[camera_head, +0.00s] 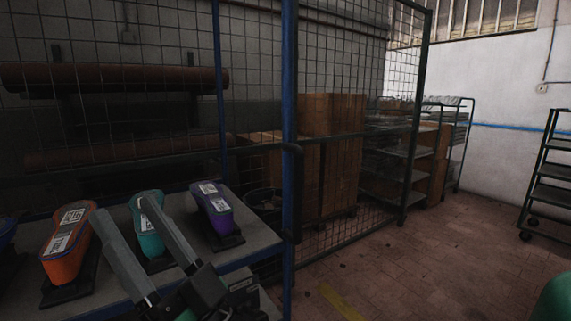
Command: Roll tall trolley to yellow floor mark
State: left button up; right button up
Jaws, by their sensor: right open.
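A tall dark trolley (546,194) with several shelves and small wheels stands upright at the right edge of the head view, partly cut off. A yellow floor mark (341,301) shows as a short strip on the tiled floor at the bottom centre; its lower end is cut off. My right gripper (124,208) is open at the lower left, its two grey fingers over the bench and apart from the trolley. My left gripper is not in view.
A bench (262,241) holds orange (62,262), teal (143,222) and purple (218,213) shoe-like pieces. A blue post (289,130) and mesh fence (345,240) stand beside it. Shelved racks (455,145) stand behind. Open floor (450,255) lies between mark and trolley. A green object (555,300) is at bottom right.

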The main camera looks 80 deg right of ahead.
jog(key=s+d+f+m+g+h+p, duration=0.2)
jog(key=d+g+h+p, duration=0.45)
jog(key=d+p, duration=0.95)
jog(key=s+d+f+m+g+h+p, duration=0.1)
jog(key=s+d+f+m+g+p, duration=0.1)
jog(key=s+d+g+p, duration=0.5)
jog(key=s+d+f+m+g+h+p, duration=0.1)
jog(key=s+d+g+p, duration=0.1)
jog(key=s+p, duration=0.7)
pick_arm(q)
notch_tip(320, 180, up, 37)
jog(key=p, duration=0.2)
pick_arm(e)
jog(key=x, duration=1.2)
jog(key=shift+w+f, duration=0.4)
jog(key=shift+f, duration=0.1)
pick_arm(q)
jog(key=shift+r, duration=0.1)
pick_arm(e)
jog(key=shift+d+y, duration=0.1)
jog(key=shift+y, duration=0.15)
grip_shut()
